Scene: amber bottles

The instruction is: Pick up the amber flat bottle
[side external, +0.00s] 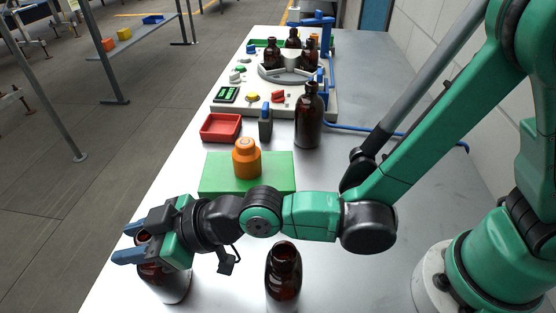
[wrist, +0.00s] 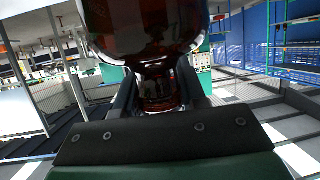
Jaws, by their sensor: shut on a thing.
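My gripper (side external: 130,242), with blue fingers, is at the lower left in the side view. It is shut on the neck of a dark amber bottle (side external: 168,285). The bottle is upright, its upper part partly hidden by the fingers and wrist. Whether its base touches the table is hard to tell. In the wrist view the glossy amber body (wrist: 145,25) fills the top middle, with its neck (wrist: 158,92) between the two dark fingers. How flat its body is cannot be told from these views.
Another amber bottle (side external: 283,278) stands at the front, right of my gripper. An orange bottle (side external: 246,158) stands on a green block (side external: 210,178). Behind are a red tray (side external: 220,127), a taller amber bottle (side external: 308,118), and a carousel (side external: 287,75) with more bottles.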

